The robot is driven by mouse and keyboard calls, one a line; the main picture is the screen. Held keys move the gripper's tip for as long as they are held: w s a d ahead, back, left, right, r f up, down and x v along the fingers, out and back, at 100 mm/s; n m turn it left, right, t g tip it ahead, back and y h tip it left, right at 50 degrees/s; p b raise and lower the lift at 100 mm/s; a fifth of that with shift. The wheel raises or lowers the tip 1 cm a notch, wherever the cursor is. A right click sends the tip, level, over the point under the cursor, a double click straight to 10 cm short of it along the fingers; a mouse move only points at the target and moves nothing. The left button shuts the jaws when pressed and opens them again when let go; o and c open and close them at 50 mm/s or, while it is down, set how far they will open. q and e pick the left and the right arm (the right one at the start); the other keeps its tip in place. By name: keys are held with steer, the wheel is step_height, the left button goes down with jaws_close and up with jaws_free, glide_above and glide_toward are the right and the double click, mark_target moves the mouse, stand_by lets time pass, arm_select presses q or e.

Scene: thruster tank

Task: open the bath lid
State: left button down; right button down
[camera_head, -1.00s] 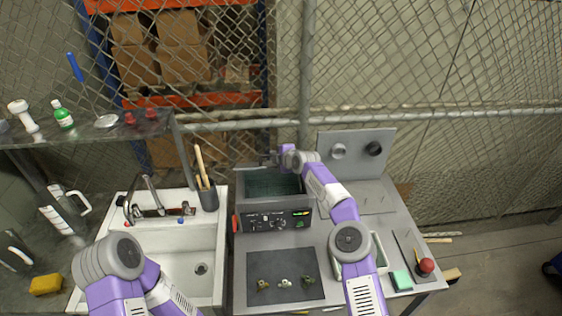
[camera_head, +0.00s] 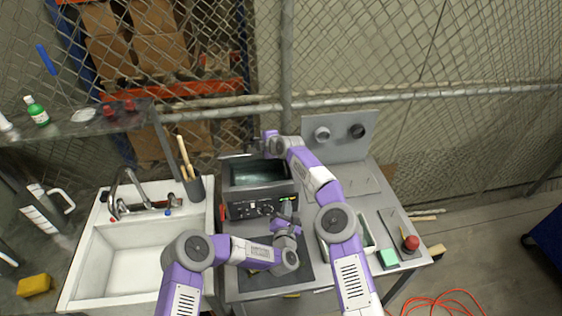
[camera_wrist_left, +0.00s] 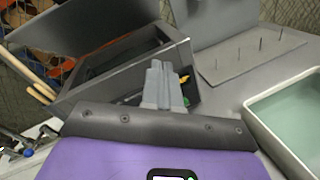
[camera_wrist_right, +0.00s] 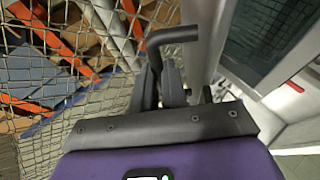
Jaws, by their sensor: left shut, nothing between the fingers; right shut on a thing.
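The bath (camera_head: 232,211) is a dark grey box with a control panel on its front. Its lid (camera_wrist_left: 85,35) stands raised at the back in the left wrist view, and the dark interior is exposed. My right gripper (camera_wrist_right: 165,75) is shut on the lid's dark bar handle (camera_wrist_right: 173,36) at the bath's back edge; the fingers partly hide the grip. In the head view my right gripper (camera_head: 266,148) is beyond the bath opening. My left gripper (camera_head: 290,207) is shut and empty at the bath's front right; its closed fingertips show in the left wrist view (camera_wrist_left: 158,75).
A white sink (camera_head: 95,262) with a tap stands left of the bath. A dark mat (camera_head: 258,280) lies in front, partly under my left arm. A pegged plate (camera_wrist_left: 250,57) and a pale tray (camera_wrist_left: 254,112) are to the right. A mesh fence (camera_head: 430,110) stands behind.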

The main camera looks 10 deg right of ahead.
arm_select(q)
steer(key=w+r+n+t+y, duration=0.2)
steer(key=w+r+n+y, duration=0.2)
steer(key=w+r+n, duration=0.4)
steer(key=shift+w+d+r+n+t, duration=0.25)
steer(key=shift+w+r+n+t, duration=0.2)
steer(key=shift+w, duration=2.55)
